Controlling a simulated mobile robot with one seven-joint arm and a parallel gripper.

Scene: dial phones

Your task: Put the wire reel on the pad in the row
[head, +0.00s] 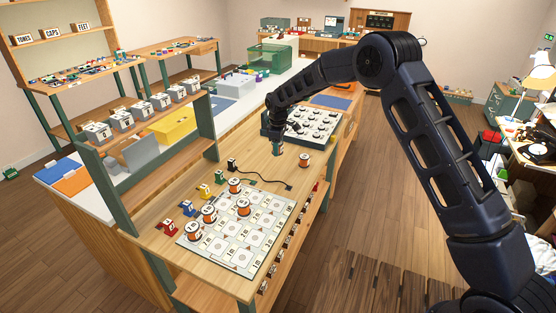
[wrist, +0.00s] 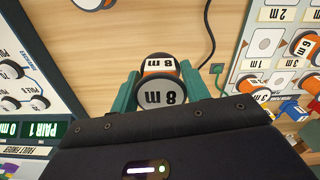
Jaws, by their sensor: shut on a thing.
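My gripper (wrist: 160,88) is shut on a wire reel (wrist: 158,67) with orange wire and white faces marked "8 m"; the green fingers stand on either side of it. In the head view my gripper (head: 277,147) is over the wooden bench, beyond the far end of the mat, and the held reel is too hidden to make out. The pale mat (head: 258,223) with rows of square pads lies on the near part of the bench. Several orange reels stand at its left and far side, one of them here (head: 243,207). Part of the mat (wrist: 244,69) shows at right in the wrist view.
Another orange reel (head: 304,160) stands on the bench right of my gripper. A panel with several dials (head: 318,122) is behind it. A black cable (head: 262,180) runs between gripper and mat. Red, blue, yellow and green blocks (head: 187,208) line the mat's left side. A raised shelf (head: 150,143) stands left.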

